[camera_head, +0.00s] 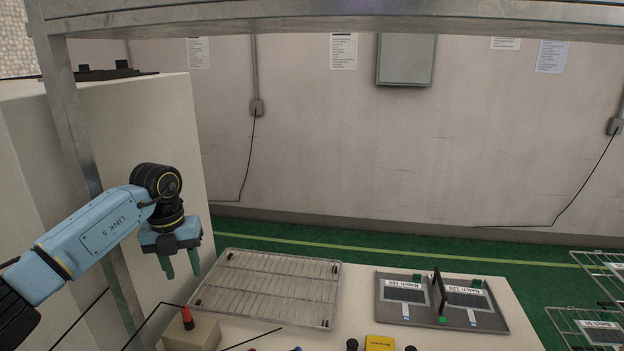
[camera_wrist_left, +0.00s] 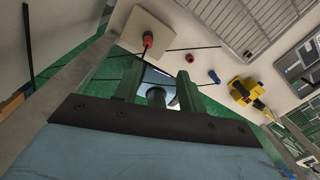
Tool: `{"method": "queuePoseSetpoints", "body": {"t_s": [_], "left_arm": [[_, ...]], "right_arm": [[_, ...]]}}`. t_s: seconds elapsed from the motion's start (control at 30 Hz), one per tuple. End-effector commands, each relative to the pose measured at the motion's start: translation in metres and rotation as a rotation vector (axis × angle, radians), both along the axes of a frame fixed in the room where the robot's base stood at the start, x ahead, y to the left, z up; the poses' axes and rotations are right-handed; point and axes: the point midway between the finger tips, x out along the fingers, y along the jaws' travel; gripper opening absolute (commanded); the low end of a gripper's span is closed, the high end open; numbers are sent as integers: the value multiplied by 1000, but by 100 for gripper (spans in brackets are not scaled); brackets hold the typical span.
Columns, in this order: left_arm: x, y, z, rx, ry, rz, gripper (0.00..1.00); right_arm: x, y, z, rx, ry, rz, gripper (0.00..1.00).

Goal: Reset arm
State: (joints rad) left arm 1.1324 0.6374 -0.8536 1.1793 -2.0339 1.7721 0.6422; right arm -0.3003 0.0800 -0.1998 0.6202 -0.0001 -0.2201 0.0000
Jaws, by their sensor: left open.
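My left gripper (camera_head: 181,268) hangs from the blue arm at the left of the head view. Its two green fingers point down and stand apart with nothing between them. It is above and left of the table's wire rack (camera_head: 265,288). In the left wrist view the open green fingers (camera_wrist_left: 158,88) show against the floor and the table edge. A dark cylinder shows between them there, and I cannot tell what it is. My right gripper is in neither view.
A grey board (camera_head: 455,318) with labelled keypad panels lies right of the rack. A beige block (camera_head: 196,333) with a red-tipped part and a yellow object (camera_head: 380,343) are at the front. Wire baskets (camera_head: 592,325) stand at right. A metal post (camera_head: 90,170) stands beside my left arm.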

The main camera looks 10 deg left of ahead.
Motion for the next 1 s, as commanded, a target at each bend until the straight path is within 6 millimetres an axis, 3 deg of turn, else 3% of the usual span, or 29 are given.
{"method": "queuePoseSetpoints", "body": {"t_s": [0.13,0.27,0.4,0.53,0.67,0.8,0.9,1.0], "left_arm": [[3,-65,-26,-202,-88,-109,41],[-4,-153,-37,-519,-220,-194,41],[-20,-232,-20,-892,-368,-181,41],[-33,-273,14,-1216,-498,-58,41],[-41,-279,46,-1488,-610,171,41],[-44,-255,64,-1697,-699,523,41],[-46,-223,59,-1772,-737,825,41],[-54,-189,39,-1780,-743,1154,41]], "right_arm": [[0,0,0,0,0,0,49],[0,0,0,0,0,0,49],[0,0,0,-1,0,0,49],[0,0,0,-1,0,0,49],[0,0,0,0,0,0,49],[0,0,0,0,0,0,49],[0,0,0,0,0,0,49],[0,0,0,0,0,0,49]]}}
